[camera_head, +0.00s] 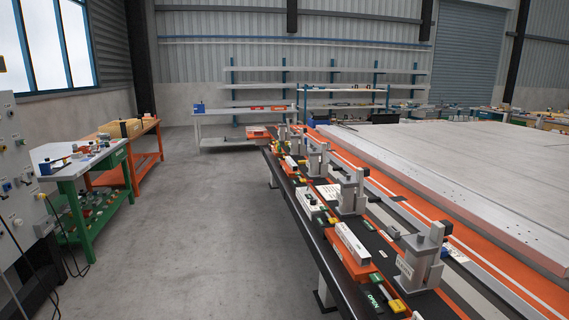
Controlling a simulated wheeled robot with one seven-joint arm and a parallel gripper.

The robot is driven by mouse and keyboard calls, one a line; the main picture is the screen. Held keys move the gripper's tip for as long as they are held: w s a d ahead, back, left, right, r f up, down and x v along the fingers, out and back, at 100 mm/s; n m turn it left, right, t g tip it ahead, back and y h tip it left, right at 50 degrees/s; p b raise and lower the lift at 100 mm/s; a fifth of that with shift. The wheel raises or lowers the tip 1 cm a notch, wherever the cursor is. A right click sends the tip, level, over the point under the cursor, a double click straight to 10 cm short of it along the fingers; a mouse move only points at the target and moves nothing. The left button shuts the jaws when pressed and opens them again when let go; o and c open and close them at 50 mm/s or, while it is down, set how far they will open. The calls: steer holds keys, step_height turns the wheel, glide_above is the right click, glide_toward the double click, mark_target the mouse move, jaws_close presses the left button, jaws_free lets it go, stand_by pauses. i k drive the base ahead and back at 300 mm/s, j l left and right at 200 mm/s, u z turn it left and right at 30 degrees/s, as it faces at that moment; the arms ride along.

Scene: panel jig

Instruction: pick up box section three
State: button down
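A pale grey box-shaped bar (352,243) lies on an orange block at the near end of the long panel jig (320,243). Farther along the same jig lie a whitish block (310,200) and a smaller white piece (291,163). I cannot read a number on any of them, so I cannot tell which one is box section three. Grey upright clamps stand along the right side of these pieces; the nearest clamp (420,258) is to the right of the pale bar. My gripper is not in view.
The grey floor (190,230) left of the jig is clear. A green workbench (85,165) and an orange one (140,150) stand at the left, beside a control cabinet (15,160). A large flat panel (480,160) fills the right. Shelves (330,70) stand at the back.

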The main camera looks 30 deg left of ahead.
mark_target(294, 167)
steer(key=i+j, duration=0.3)
steer(key=j, duration=0.3)
steer(key=i+j+u, duration=0.15)
steer(key=j, duration=0.45)
steer(key=i+j, duration=0.4)
steer(key=j, duration=0.15)
steer(key=i+j+u, duration=0.1)
steer(key=i+j, duration=0.2)
steer(key=j, duration=0.3)
steer(key=i+j+u, duration=0.1)
steer(key=i+j, duration=0.25)
steer(key=j, duration=0.2)
steer(key=i+j, duration=0.35)
steer(key=j, duration=0.15)
steer(key=i+j+u, duration=0.1)
steer(key=i+j, duration=0.25)
steer(key=j, duration=0.15)
